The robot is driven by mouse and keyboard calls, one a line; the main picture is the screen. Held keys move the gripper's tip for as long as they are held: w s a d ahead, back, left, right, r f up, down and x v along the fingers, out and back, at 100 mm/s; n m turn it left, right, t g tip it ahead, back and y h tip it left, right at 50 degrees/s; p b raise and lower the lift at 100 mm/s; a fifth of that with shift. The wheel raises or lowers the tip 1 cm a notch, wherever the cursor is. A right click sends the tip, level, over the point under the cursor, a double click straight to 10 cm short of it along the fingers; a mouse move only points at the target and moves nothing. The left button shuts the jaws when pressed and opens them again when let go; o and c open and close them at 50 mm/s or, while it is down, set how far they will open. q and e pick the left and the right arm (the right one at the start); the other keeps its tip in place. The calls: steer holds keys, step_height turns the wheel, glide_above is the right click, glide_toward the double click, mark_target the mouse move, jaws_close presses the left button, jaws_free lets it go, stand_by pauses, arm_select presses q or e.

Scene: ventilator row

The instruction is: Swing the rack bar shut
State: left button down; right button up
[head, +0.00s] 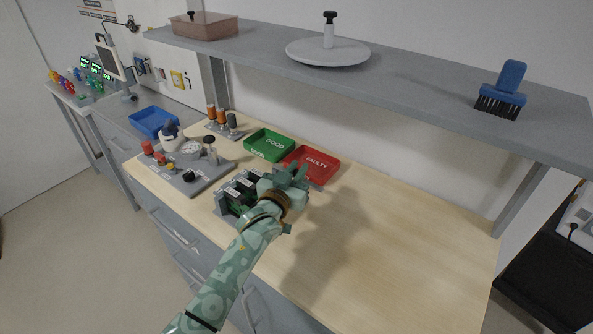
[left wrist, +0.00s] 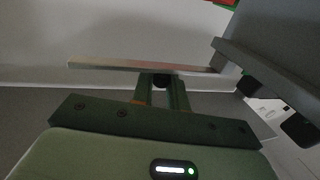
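The dark rack (head: 238,190) with green boards stands near the front edge of the wooden bench. My left gripper (head: 290,176) is just right of the rack, low over the bench, with my arm covering part of the rack. In the left wrist view, a long narrow bar (left wrist: 105,65) lies across the ends of my two fingers (left wrist: 161,90). A small black knob (left wrist: 160,81) shows between the fingers, which stand apart. I cannot tell whether they press on it, or whether this bar is the rack bar. My right gripper is in neither view.
A green GOOD tray (head: 269,144) and a red FAULTY tray (head: 311,166) lie behind the gripper. A grey fixture board (head: 205,178) is to the left. A shelf (head: 420,81) runs above the bench. The bench's right part (head: 410,240) is clear.

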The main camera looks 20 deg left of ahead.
arm_select(q)
steer(key=shift+s+r+m+h+p, duration=0.1)
steer(key=shift+r+m+h+p, duration=0.25)
steer(key=shift+h+p, duration=0.35)
steer(key=shift+s+a+f+m+h+p, duration=0.15)
steer(key=shift+s+a+m+h+p, duration=0.05)
steer(key=shift+m+h+p, duration=0.25)
steer(key=shift+f+g, duration=0.15)
steer(key=shift+g, duration=0.15)
steer(key=c, duration=1.5)
jaws_free()
steer(key=shift+o, duration=0.2)
steer(key=shift+s, duration=0.1)
steer(key=p+v, duration=0.3)
steer(key=v, duration=1.3)
